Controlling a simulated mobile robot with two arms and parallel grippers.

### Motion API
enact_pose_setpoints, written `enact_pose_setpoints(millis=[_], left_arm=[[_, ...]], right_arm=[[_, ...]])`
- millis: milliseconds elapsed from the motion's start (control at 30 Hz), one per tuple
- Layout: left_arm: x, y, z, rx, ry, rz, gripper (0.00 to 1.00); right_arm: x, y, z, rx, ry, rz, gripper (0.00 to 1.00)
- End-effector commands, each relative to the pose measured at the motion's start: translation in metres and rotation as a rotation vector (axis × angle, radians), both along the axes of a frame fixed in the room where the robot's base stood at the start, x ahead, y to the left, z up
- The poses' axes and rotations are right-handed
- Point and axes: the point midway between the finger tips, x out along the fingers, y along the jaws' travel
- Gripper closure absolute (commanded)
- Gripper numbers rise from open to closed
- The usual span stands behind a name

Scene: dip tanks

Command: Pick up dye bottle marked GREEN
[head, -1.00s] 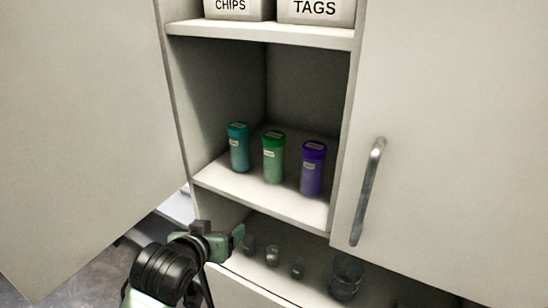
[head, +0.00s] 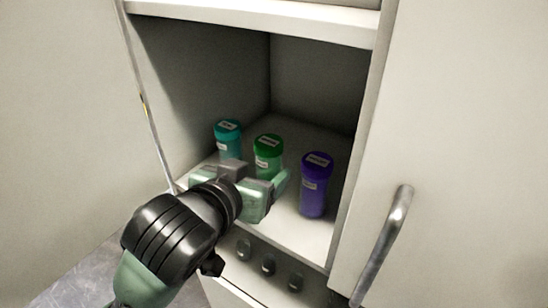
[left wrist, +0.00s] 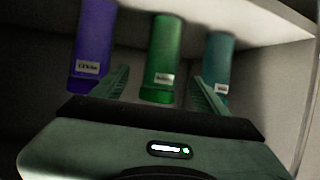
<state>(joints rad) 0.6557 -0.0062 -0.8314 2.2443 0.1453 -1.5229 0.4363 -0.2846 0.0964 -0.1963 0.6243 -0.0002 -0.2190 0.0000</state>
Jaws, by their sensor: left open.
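The green dye bottle (head: 267,155) stands upright on the cabinet shelf, in the middle of a row of three. Its label is too small to read. My left gripper (head: 262,180) is at the front of the shelf, open and empty, and hides the bottle's lower part in the head view. In the left wrist view the green bottle (left wrist: 163,60) shows upside down, in line with the gap between the two open fingers (left wrist: 160,80). I cannot tell whether the fingers reach around it. My right gripper is not in view.
A teal bottle (head: 228,137) stands left of the green one and a purple bottle (head: 315,185) stands right, close to the fingers. Cabinet walls and a shelf (head: 260,20) above bound the space. A door handle (head: 385,240) is at right.

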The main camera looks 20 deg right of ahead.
Motion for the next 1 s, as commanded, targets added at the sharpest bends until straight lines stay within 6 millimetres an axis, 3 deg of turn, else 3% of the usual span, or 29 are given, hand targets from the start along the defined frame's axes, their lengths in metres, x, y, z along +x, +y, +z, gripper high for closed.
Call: enact_pose_setpoints(millis=[267,467,733,767,1000], left_arm=[[0.028,-0.021,-0.007,0.004,0.003,0.003,0.26],[0.046,-0.035,-0.019,0.002,0.002,0.002,0.26],[0.048,-0.038,-0.021,0.000,0.000,0.001,0.26],[0.048,-0.038,-0.021,0.000,0.000,0.001,0.31],[0.048,-0.038,-0.021,0.000,0.000,0.001,0.98]], right_arm=[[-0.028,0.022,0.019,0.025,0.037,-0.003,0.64],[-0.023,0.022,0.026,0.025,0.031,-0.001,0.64],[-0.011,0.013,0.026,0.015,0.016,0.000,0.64],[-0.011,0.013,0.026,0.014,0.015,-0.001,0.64],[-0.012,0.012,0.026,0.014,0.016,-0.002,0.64]])
